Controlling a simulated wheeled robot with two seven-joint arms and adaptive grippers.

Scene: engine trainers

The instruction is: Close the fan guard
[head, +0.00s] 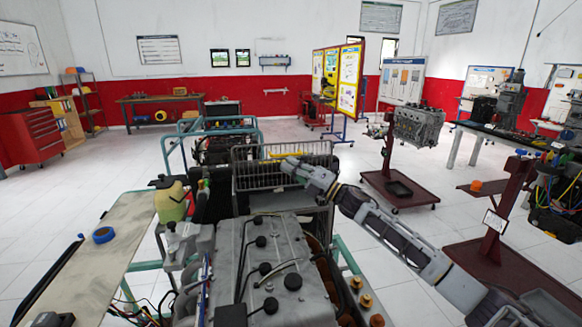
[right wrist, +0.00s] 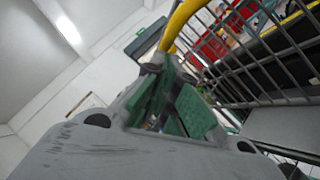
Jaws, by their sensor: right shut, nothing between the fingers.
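The fan guard (head: 252,178) is a grey wire grid at the far end of the engine (head: 268,262), with a yellow bar (head: 292,153) along its upper part. I cannot tell its exact angle. My right gripper (head: 289,163) reaches in from the right and overlaps the guard's bars in the head view. It is shut with nothing in it. In the right wrist view its green-padded fingers (right wrist: 172,108) are beside the guard's bars (right wrist: 265,75) and close to the yellow bar (right wrist: 183,22). Whether they touch is unclear. My left gripper is out of view.
A yellow-green reservoir (head: 170,202) stands left of the engine. A bench (head: 118,235) at the left holds a blue tape roll (head: 103,235). A red engine stand (head: 398,188) stands to the right, with open floor around it.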

